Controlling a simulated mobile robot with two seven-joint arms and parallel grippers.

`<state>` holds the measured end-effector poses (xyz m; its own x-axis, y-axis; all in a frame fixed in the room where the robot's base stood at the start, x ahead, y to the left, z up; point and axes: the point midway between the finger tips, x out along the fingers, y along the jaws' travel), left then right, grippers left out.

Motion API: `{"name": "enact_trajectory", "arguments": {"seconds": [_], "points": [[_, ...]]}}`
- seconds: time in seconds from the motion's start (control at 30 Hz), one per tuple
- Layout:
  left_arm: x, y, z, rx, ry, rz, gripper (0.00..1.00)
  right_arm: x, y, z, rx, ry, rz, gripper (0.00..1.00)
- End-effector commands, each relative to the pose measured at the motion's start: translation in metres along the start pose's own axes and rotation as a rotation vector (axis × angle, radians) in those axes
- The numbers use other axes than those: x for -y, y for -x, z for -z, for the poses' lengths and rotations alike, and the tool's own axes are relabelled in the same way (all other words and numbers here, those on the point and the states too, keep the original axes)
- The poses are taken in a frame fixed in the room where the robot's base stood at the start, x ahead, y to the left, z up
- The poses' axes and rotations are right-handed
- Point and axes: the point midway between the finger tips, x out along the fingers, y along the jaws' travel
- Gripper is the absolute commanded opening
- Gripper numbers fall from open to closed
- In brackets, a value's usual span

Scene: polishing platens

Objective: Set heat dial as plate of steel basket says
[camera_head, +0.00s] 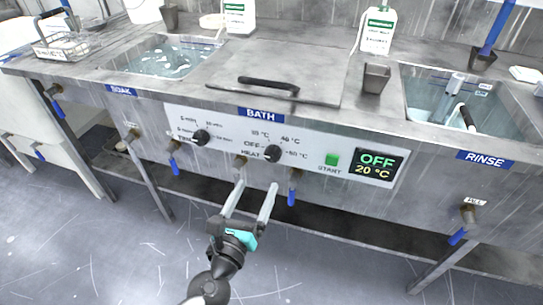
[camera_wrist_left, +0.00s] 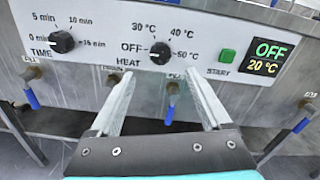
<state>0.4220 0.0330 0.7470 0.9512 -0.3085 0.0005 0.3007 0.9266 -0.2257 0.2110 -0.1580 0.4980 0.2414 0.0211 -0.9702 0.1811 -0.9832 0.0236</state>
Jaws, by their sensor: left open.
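The black heat dial (camera_head: 272,153) sits on the white BATH panel, with OFF, 30 °C, 40 °C and 50 °C marked around it. It also shows in the left wrist view (camera_wrist_left: 160,53); its pointer is too small to read surely. The steel basket (camera_head: 67,47) stands on the counter at the far left, and the writing on its plate (camera_head: 49,54) is too small to read. My left gripper (camera_head: 257,185) is open and empty, its fingertips just below and in front of the heat dial. In the wrist view, the fingertips (camera_wrist_left: 160,76) flank the space below the dial. My right gripper is not seen.
A black time dial (camera_wrist_left: 61,41) is left of the heat dial. A green START button (camera_wrist_left: 227,56) and a display (camera_wrist_left: 267,57) reading OFF and 20 °C are to the right. Blue-handled valves (camera_head: 292,190) hang below the panel. A lid (camera_head: 280,75) with a black handle covers the bath.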

Motion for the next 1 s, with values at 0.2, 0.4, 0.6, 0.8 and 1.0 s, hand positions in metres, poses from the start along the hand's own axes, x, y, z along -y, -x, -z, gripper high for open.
{"name": "enact_trajectory", "arguments": {"seconds": [0.2, 0.4, 0.6, 0.8, 1.0], "points": [[0.001, -0.040, -0.001, 0.002, -0.002, 0.001, 0.81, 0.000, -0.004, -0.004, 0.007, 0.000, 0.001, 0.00], [0.000, -0.072, 0.000, 0.001, -0.003, 0.001, 0.81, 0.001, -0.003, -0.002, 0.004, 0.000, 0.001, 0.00], [0.000, -0.096, 0.000, 0.001, -0.003, 0.001, 0.81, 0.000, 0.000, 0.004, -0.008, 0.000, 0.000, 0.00], [0.000, -0.105, 0.001, -0.001, -0.002, 0.001, 0.81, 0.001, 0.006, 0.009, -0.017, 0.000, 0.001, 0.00], [0.000, -0.106, 0.001, -0.001, -0.002, 0.001, 0.81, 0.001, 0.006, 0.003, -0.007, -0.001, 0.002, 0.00]]}}
